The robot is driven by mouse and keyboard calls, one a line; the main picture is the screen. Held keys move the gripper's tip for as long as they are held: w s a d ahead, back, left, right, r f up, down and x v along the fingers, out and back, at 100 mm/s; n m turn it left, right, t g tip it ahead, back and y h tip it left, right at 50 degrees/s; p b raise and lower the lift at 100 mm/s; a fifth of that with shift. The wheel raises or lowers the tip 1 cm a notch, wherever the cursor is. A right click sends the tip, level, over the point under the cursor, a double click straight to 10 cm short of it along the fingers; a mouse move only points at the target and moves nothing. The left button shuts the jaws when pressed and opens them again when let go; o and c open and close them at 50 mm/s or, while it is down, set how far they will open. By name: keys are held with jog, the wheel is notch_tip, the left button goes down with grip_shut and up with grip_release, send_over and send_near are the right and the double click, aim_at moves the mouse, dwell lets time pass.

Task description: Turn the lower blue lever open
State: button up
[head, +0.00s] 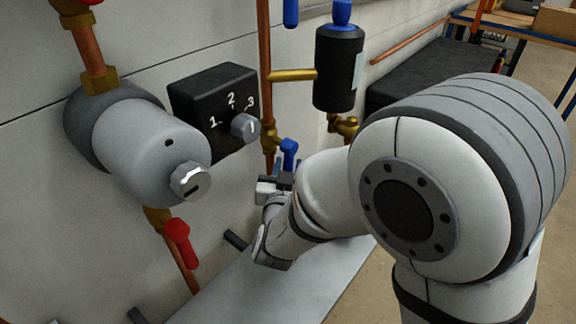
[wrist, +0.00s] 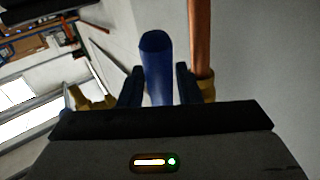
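The lower blue lever (head: 289,149) sits on a brass valve (head: 270,140) on the vertical copper pipe, right of the black dial box. My gripper (head: 276,184) is just below it in the head view, partly hidden by my own arm. In the wrist view the blue lever (wrist: 156,65) stands between the two dark fingers of my gripper (wrist: 160,80), and its rounded end reaches past the fingertips. The fingers are apart, one on each side, with very little space to the lever. Firm contact is not visible. The lower part of the lever is hidden by the gripper body.
An upper blue lever (head: 290,12) is on the same pipe. A black cylinder (head: 338,68) with a blue cap hangs right of it. A numbered dial box (head: 190,95), a grey cylinder (head: 140,145) and a red lever (head: 179,240) are left. A grey shelf (head: 270,290) lies below.

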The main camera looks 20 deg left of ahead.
jog(key=shift+w+a, duration=0.2)
jog(key=shift+w, duration=0.5)
grip_shut()
